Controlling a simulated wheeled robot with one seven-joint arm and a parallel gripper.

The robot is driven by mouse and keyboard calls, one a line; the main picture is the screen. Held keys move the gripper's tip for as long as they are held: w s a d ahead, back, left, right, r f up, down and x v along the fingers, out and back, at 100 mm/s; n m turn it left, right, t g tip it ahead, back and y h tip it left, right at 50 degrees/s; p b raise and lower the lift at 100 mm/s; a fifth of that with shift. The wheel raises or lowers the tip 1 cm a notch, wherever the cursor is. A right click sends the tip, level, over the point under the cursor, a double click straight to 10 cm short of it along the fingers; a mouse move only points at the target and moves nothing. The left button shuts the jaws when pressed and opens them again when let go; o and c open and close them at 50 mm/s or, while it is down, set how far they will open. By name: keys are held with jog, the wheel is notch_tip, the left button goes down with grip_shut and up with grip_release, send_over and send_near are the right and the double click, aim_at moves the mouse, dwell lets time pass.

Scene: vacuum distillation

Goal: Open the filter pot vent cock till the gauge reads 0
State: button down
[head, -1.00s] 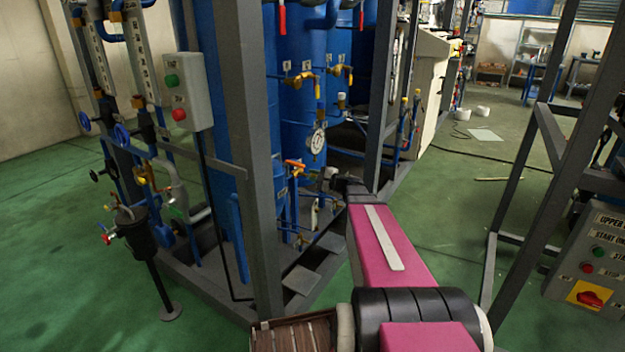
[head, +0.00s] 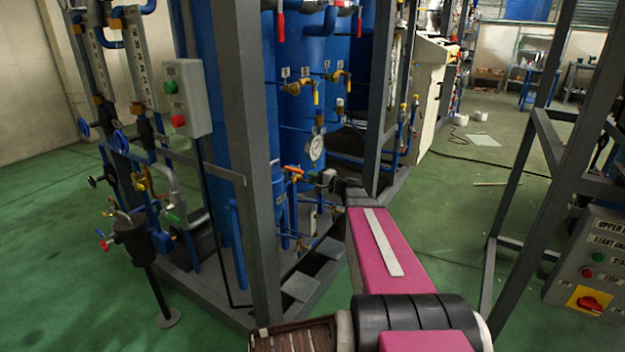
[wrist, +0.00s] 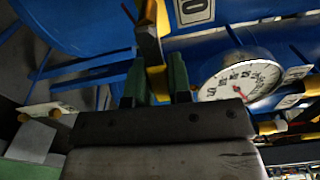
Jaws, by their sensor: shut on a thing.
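My gripper (wrist: 155,82) is shut on a yellow-orange cock handle (wrist: 148,18) in the wrist view, with a green finger on either side of it. A round white gauge (wrist: 240,80) with a red needle is just right of the fingers. Its reading is not clear because the dial is tilted. In the head view my gripper (head: 325,179) is low beside the blue vessel, below the same gauge (head: 316,149) and right of an orange handle (head: 293,171). The contact itself is too small to tell there. The cock's body is mostly hidden.
A grey steel post (head: 252,160) stands left of my arm. Yellow-handled valves (head: 316,88) sit above the gauge. A dark pot on a stand (head: 132,237) is at the left. A control panel (head: 592,265) is at the right. Green floor is open between.

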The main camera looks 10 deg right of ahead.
jog(key=c, duration=1)
grip_release()
jog(key=shift+c, duration=0.2)
jog(key=v, duration=1.1)
jog(key=shift+a, duration=0.1)
